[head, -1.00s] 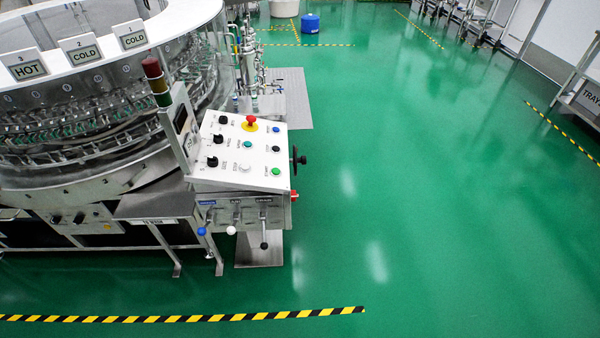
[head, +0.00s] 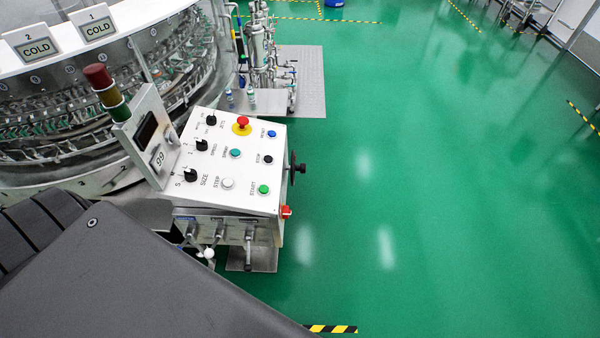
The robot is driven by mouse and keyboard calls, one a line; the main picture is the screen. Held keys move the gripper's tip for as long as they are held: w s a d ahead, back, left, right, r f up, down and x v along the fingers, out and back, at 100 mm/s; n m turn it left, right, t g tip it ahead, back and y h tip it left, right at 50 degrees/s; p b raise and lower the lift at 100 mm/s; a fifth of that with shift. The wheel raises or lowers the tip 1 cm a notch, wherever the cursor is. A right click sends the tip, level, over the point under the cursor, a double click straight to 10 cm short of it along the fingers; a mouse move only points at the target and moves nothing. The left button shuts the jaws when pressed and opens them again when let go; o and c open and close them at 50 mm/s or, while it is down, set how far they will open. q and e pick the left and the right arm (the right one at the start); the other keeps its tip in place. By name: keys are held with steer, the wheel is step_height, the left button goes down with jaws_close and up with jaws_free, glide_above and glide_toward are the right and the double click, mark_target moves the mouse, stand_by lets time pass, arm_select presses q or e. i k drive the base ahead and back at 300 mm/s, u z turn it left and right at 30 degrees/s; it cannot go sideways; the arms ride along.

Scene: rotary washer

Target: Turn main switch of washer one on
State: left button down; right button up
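The washer (head: 60,150) is a large round steel and glass machine at the upper left. Its white slanted control panel (head: 215,178) stands near the middle of the head view. The panel carries several black knobs, coloured push buttons and a red emergency button (head: 243,122) on a yellow ring. A small red switch (head: 286,211) sits on the right side of the panel box, low down; its setting is too small to tell. Part of my own dark arm covers the lower left. Neither gripper is in view.
A black handwheel (head: 297,168) sticks out from the panel's right side. Levers (head: 248,240) hang below the box. Steel piping (head: 265,60) stands behind it on a metal plate (head: 312,80). The green floor (head: 440,200) to the right is clear.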

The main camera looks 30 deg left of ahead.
mark_target(286, 212)
steer(key=u, duration=0.55)
steer(key=i, duration=0.95)
steer(key=u, duration=2.55)
steer(key=k, duration=0.6)
steer(key=u, duration=1.5)
